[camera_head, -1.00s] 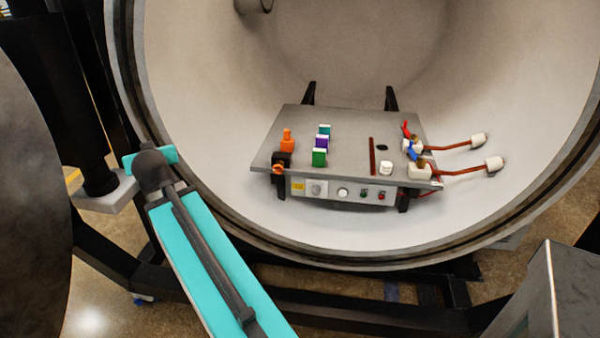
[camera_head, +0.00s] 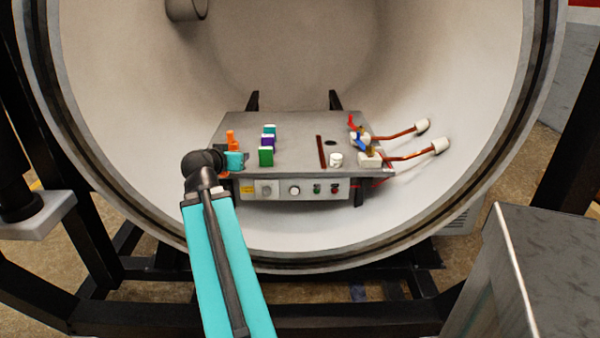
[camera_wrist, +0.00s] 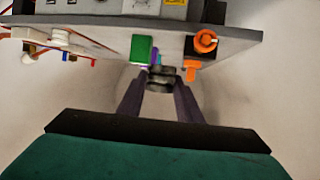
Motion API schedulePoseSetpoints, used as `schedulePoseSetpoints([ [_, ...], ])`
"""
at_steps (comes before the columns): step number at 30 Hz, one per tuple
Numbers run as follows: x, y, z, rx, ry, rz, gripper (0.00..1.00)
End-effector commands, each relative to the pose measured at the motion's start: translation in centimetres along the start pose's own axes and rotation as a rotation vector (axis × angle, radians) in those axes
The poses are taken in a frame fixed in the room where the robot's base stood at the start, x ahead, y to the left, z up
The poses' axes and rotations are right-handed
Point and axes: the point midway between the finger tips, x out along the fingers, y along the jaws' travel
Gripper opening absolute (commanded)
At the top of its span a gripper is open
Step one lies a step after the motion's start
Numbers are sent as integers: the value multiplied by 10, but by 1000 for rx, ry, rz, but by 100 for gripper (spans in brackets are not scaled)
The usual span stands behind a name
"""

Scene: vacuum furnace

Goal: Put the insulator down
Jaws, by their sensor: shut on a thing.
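In the wrist view my gripper (camera_wrist: 161,82) is shut on a small dark, ribbed piece, which I take to be the insulator (camera_wrist: 161,75). The fingertips pinch it from both sides. It shows in front of the table's edge, close to the green block (camera_wrist: 142,49) in the picture; the gap cannot be told. The grey table (camera_head: 290,127) stands inside the chamber. A white cylinder (camera_head: 336,159) and a dark round spot (camera_head: 330,142) are on its right half.
An orange piece (camera_head: 231,139) and a purple block (camera_head: 268,141) stand on the table's left. A brown strip (camera_head: 321,151) lies mid-table. Copper rods with white ends (camera_head: 439,146) jut out at right. The round chamber rim (camera_head: 290,262) surrounds the opening.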

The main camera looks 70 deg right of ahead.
Motion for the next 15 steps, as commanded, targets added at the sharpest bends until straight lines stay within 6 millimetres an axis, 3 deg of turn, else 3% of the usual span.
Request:
schedulePoseSetpoints([
  [1,10,22,6,17,0,43,8],
  [9,35,133,12,108,1,262,8],
  [15,40,196,17,160,1,387,8],
])
